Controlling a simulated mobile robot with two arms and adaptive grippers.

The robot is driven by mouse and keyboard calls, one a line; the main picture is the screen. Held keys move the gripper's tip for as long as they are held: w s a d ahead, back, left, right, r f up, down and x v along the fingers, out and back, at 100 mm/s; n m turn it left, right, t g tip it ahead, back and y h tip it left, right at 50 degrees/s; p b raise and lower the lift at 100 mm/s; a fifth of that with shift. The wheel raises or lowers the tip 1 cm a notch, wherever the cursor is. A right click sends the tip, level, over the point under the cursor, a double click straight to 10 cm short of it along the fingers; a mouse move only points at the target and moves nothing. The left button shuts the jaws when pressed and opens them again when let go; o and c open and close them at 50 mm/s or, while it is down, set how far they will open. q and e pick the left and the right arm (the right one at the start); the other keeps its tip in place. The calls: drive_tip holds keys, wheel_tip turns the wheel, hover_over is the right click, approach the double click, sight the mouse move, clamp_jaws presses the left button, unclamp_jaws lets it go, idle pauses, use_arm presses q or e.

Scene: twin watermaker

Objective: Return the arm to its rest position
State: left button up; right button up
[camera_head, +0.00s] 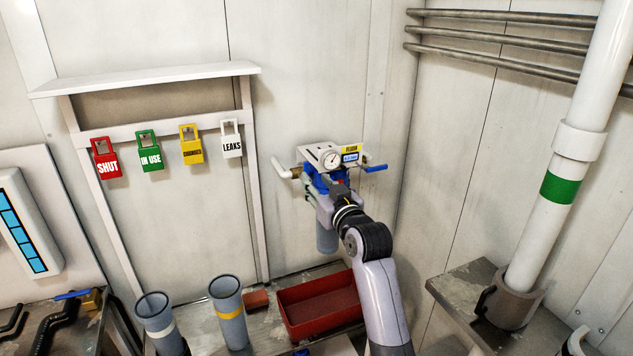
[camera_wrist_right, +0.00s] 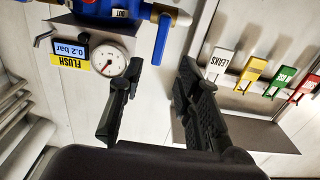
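My right arm (camera_head: 378,295) reaches up from the bottom of the head view to the wall-mounted filter unit (camera_head: 323,160). My right gripper (camera_head: 338,192) is in front of this unit and hides part of it. In the right wrist view the two black fingers (camera_wrist_right: 155,100) stand apart with nothing between them. Beyond them are the pressure gauge (camera_wrist_right: 109,61), the yellow FLUSH label with its blue display (camera_wrist_right: 73,52) and a blue lever (camera_wrist_right: 163,38). I cannot tell whether a finger touches the unit. My left gripper is not in view.
Four tags hang left of the unit: red SHUT (camera_head: 106,160), green IN USE (camera_head: 150,152), yellow (camera_head: 191,147) and white LEAKS (camera_head: 232,140). Below are a red tray (camera_head: 318,305) and two grey cylinders (camera_head: 228,312) (camera_head: 160,325). A white pipe (camera_head: 570,150) stands at right.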

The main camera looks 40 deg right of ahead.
drive_tip(key=shift+f, duration=0.1)
idle(0.3)
drive_tip(key=s+a+f+n+g+y, duration=0.1)
drive_tip(key=a+f+g, duration=0.25)
drive_tip(key=f, duration=1.45)
drive_tip(key=s+a+f+n+g+y, duration=0.1)
drive_tip(key=a+f+g, duration=0.25)
drive_tip(key=f, duration=1.35)
drive_tip(key=s+a+f+g+y, duration=0.1)
drive_tip(key=s+a+f+g, duration=0.15)
drive_tip(key=s+f, duration=0.6)
drive_tip(key=s+a+f+g, duration=0.1)
drive_tip(key=s+a+f, duration=0.3)
drive_tip(key=f, duration=0.8)
drive_tip(key=s+a+f+n+g, duration=0.1)
drive_tip(key=s+f, duration=0.4)
drive_tip(key=s, duration=0.8)
drive_tip(key=s+a+f+n+g, duration=0.1)
drive_tip(key=s+f, duration=0.5)
drive_tip(key=s, duration=0.6)
drive_tip(key=s+a+f+n+g+y, duration=0.1)
drive_tip(key=s+a+f+g, duration=0.2)
drive_tip(key=s, duration=1)
wheel_tip(320, 180, down, 3)
drive_tip(key=shift+s+f+g, duration=0.1)
drive_tip(key=shift+s+g, duration=0.25)
drive_tip(key=shift+g, duration=0.2)
